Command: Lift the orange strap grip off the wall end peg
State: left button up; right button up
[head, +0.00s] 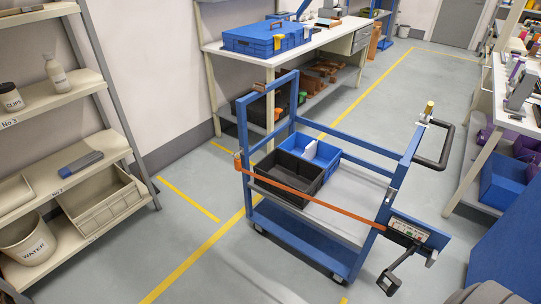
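An orange strap (305,195) is stretched along the near long side of a blue cart (300,242). Its small orange grip (238,161) sits at the cart's left, wall-side end, at a short peg by the corner. The peg is too small to make out clearly and appears partly covered by the grip. The strap's other end meets the right near post by a labelled panel (408,230). Neither of my grippers is in view.
The cart holds a black bin (290,178) and a blue bin (318,152). A shelf rack (95,150) stands left, a workbench (290,58) behind. A black handle (445,148) and black pedal-like lever (390,281) stick out right. Floor between rack and cart is clear.

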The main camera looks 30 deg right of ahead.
aim_at(238, 161)
jog(key=z, duration=0.8)
jog(key=i, duration=0.75)
jog(key=z, duration=0.75)
